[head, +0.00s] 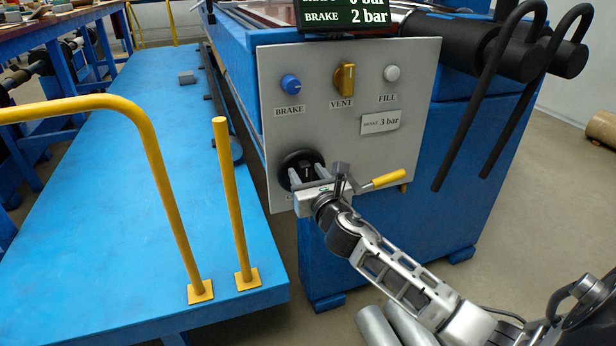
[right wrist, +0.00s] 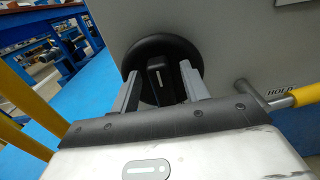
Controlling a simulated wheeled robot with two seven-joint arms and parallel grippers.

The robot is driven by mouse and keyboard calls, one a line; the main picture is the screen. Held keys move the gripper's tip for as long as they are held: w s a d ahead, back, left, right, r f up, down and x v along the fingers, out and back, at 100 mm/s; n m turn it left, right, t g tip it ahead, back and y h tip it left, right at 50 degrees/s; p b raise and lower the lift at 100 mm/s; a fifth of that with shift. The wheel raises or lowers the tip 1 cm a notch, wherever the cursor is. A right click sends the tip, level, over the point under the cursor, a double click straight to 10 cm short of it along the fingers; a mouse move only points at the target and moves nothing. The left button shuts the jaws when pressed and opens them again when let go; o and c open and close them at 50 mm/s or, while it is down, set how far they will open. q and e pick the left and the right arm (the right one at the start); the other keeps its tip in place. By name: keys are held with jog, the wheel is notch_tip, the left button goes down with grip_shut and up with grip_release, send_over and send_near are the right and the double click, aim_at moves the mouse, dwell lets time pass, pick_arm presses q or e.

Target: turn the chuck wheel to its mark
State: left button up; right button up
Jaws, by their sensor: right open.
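The chuck wheel is a black round wheel (head: 300,156) low on the left of the grey panel. It also shows in the right wrist view (right wrist: 165,44), with a raised black grip bar (right wrist: 157,88) that bears a short white line. My right gripper (head: 308,174) is in front of the wheel. In the right wrist view its two grey fingers (right wrist: 159,72) are open, one on each side of the grip bar. Whether they touch it I cannot tell. The wheel's label is mostly hidden behind the gripper. My left gripper is not in view.
A yellow-handled lever (head: 388,179) marked HOLD sits close right of my gripper. Above are a blue BRAKE knob (head: 290,82), a yellow VENT handle (head: 344,80) and a white FILL button (head: 391,73). A display (head: 345,17) reads brake 2 bar. Yellow rails (head: 235,200) stand left.

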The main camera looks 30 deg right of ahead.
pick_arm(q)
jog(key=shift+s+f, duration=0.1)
pick_arm(e)
jog(key=shift+c, duration=0.9)
grip_shut()
jog(key=c, duration=0.8)
grip_release()
